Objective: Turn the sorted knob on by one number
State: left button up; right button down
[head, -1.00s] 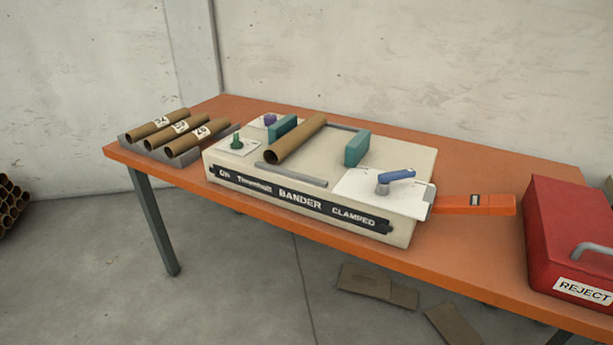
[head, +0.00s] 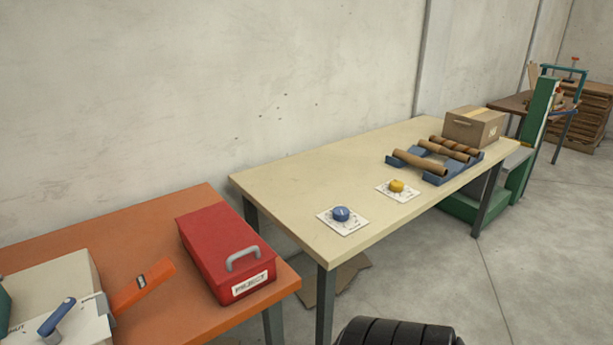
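Two knobs sit on white dial plates on the cream table (head: 290,185). The blue knob (head: 341,214) is near the table's front left corner. The yellow knob (head: 397,186) is further right and back, near the front edge. The print on both plates is too small to read, so I cannot tell which one is the sorted knob or what number either points to.
A blue rack (head: 436,178) with brown tubes and a cardboard box (head: 474,127) stand at the cream table's far right. A red reject box (head: 226,258) stands on the orange table (head: 165,230) at left, near a bander (head: 52,290). Grey floor is open at right.

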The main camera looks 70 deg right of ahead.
aim_at(396, 186)
jog(key=z, duration=2.7)
jog(key=i, duration=0.1)
